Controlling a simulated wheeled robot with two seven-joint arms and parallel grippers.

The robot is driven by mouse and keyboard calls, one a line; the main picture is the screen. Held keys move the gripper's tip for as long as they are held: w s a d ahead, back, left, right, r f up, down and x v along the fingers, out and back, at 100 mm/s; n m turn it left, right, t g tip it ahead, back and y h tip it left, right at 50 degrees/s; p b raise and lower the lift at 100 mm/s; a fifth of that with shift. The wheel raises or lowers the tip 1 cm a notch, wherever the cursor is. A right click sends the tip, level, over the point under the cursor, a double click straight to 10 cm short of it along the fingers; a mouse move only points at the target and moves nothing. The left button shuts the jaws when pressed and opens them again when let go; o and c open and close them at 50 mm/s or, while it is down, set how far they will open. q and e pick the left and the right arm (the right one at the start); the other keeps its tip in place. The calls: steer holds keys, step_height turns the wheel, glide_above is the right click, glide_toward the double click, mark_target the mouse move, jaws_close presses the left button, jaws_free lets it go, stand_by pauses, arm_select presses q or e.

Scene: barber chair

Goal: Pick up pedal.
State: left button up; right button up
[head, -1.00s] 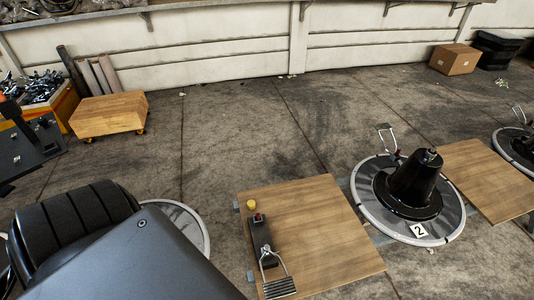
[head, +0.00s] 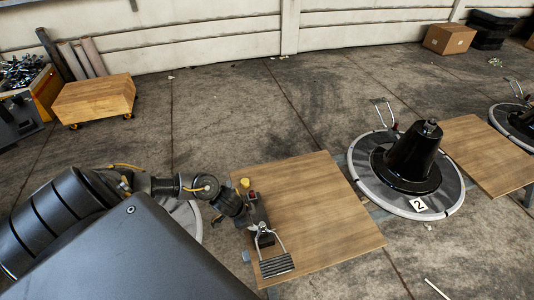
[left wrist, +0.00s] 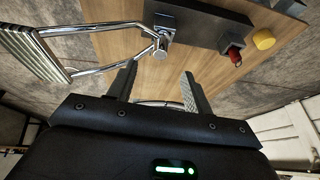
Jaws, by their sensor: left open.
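The pedal (head: 276,266) has a ribbed metal plate on a bent chrome rod frame. It is attached to a dark control bar on a wooden board. In the left wrist view the pedal (left wrist: 32,52) is at upper left, with its rods meeting a chrome joint on the bar (left wrist: 205,22). My left gripper (head: 252,226) is over the board's left edge, beside the bar and close to the pedal's frame; its tips are partly hard to make out. In the left wrist view the left gripper (left wrist: 158,82) is open, with nothing between its fingers. My right gripper is not in view.
A yellow knob (head: 244,183) and a red-topped part (head: 252,195) sit at the bar's far end. The wooden board (head: 325,215) is otherwise bare. A black chair base (head: 410,160) stands to its right. A wooden dolly (head: 93,99) stands at left.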

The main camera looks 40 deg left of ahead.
mark_target(262, 225)
arm_select(q)
steer(key=b+x, duration=0.1)
steer(key=x, duration=0.4)
steer(key=shift+w+x, duration=0.15)
steer(key=shift+x, duration=1.1)
steer(key=shift+w+x, duration=0.1)
steer(key=shift+x, duration=1.15)
steer(key=shift+w+d+f+b, duration=0.1)
steer(key=shift+w+f+b, duration=0.05)
steer(key=shift+f+b, duration=0.15)
steer(key=shift+r, duration=0.1)
jaws_close()
steer(key=shift+r, duration=0.15)
step_height(262, 225, up, 10)
steer(key=p, duration=1.1)
